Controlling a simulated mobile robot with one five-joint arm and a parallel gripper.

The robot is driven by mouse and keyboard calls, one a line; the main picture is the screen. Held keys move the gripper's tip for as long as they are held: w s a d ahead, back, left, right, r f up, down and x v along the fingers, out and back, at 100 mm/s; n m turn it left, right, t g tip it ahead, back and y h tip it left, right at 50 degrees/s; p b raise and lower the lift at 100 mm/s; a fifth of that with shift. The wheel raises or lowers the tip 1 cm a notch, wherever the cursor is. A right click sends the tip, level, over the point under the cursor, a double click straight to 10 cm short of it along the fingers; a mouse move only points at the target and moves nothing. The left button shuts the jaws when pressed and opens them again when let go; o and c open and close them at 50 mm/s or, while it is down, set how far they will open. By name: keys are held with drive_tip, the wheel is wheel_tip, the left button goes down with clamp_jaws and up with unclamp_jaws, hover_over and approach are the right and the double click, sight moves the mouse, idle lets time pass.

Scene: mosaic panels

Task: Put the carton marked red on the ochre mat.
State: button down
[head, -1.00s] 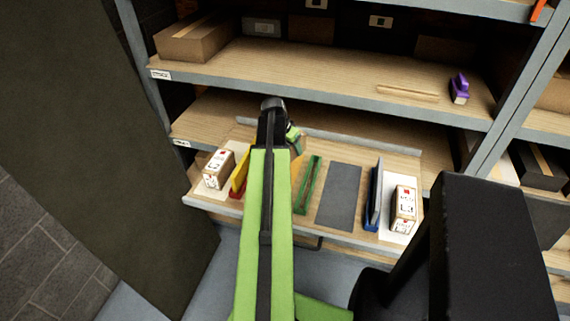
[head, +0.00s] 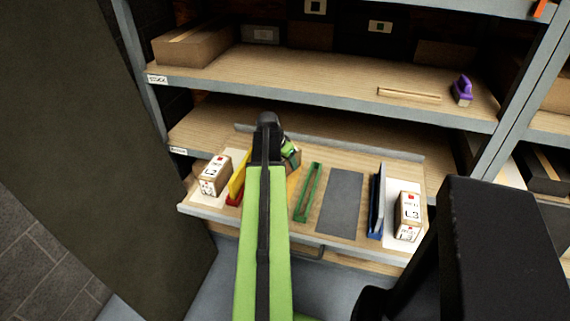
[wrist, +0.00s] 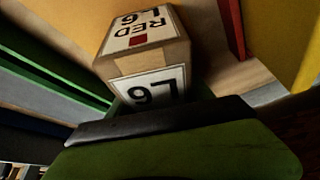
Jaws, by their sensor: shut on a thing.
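The carton marked red (wrist: 146,52) is a brown box with white "RED L6" labels and a red square, large in the wrist view. My gripper (wrist: 165,108) is shut on it; a dark-edged green finger crosses in front of its lower part. In the head view the carton (head: 294,161) shows only partly beside my gripper (head: 288,151). The ochre mat (head: 293,183) is mostly hidden behind my arm in the head view. In the wrist view the ochre mat (wrist: 60,25) lies behind the carton. I cannot tell whether the carton touches it.
A yellow panel (head: 238,176) with a red foot stands left of the mat, a green frame (head: 308,192) right of it. Farther right are a bare grey mat (head: 341,200) and a blue divider (head: 376,205). Other cartons stand at the left (head: 214,176) and right (head: 409,213). A shelf (head: 320,85) overhangs behind.

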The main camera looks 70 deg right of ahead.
drive_tip(key=shift+c, duration=2)
unclamp_jaws()
drive_tip(key=p+v, duration=1.1)
drive_tip(key=shift+r, duration=0.35)
drive_tip(key=shift+w+a+r+p, duration=0.1)
drive_tip(key=shift+a+r+p, duration=0.05)
drive_tip(key=shift+r+p, duration=0.25)
drive_tip(key=shift+f, duration=0.1)
